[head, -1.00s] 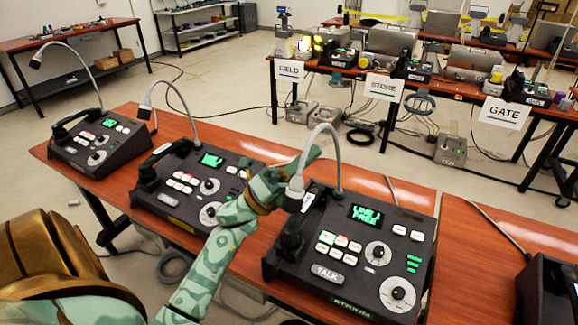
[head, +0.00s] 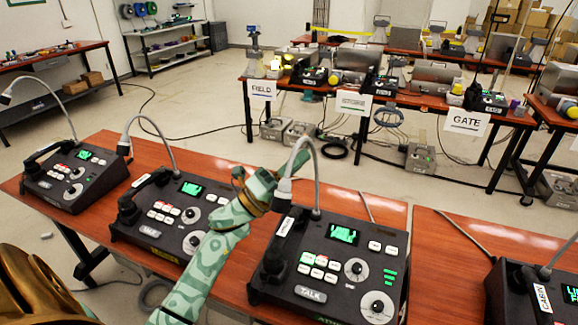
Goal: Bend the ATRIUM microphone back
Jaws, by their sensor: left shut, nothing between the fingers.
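The ATRIUM paging phone (head: 335,262) is a dark console on the wooden table, with a lit green screen, a TALK key and its name label partly cut off at the bottom edge. Its microphone is a grey gooseneck (head: 314,168) that rises from the back and arches forward to the left, with its head (head: 284,192) hanging above the handset. My left gripper (head: 268,180) is at the left of the microphone head, close to it; I cannot tell whether they touch. It is shut with nothing held. My right gripper is not in view.
Two more phones with gooseneck microphones stand left on the table, the nearer one (head: 180,218) partly behind my arm. Another phone (head: 530,290) stands at the right edge. A back table carries FIELD, STORE and GATE (head: 466,122) signs.

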